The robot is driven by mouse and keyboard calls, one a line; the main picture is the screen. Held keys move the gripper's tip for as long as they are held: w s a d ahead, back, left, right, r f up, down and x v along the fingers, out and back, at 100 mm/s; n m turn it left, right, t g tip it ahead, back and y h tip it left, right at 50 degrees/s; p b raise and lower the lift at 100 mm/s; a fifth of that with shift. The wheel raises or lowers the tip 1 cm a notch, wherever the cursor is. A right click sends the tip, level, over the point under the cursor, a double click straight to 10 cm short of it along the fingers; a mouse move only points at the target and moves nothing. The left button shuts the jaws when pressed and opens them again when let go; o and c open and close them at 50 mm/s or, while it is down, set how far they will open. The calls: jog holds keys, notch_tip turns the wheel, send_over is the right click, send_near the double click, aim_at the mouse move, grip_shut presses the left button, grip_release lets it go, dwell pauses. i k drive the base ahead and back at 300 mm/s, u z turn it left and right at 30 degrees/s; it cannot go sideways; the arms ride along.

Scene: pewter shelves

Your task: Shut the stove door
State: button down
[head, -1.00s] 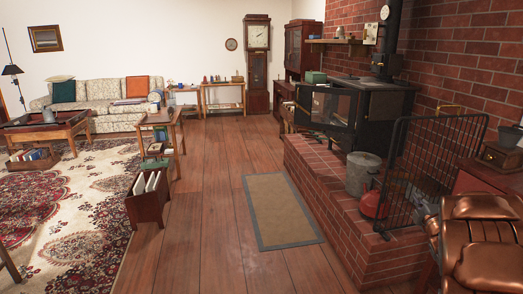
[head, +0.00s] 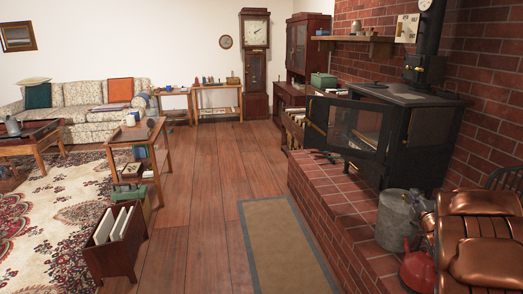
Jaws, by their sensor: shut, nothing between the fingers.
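The black stove (head: 432,128) stands on the raised brick hearth at the right, against the brick wall. Its door (head: 345,126), a black frame with a glass pane, stands open. It swings out from the stove over the hearth, with its free edge to the left and its right edge at the stove. Copper-coloured links of my arm (head: 485,240) fill the lower right corner, well short of the door. My gripper itself is not in view.
A grey metal can (head: 397,220) and a red kettle (head: 418,270) stand on the near hearth (head: 345,222). A mat (head: 285,245) lies beside the hearth on clear wooden floor. A magazine rack (head: 115,240) and side table (head: 140,140) stand left.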

aim_at(317, 107)
jog(key=i, duration=2)
jog(key=u, duration=2.9)
jog(key=k, duration=0.3)
jog(key=z, duration=2.15)
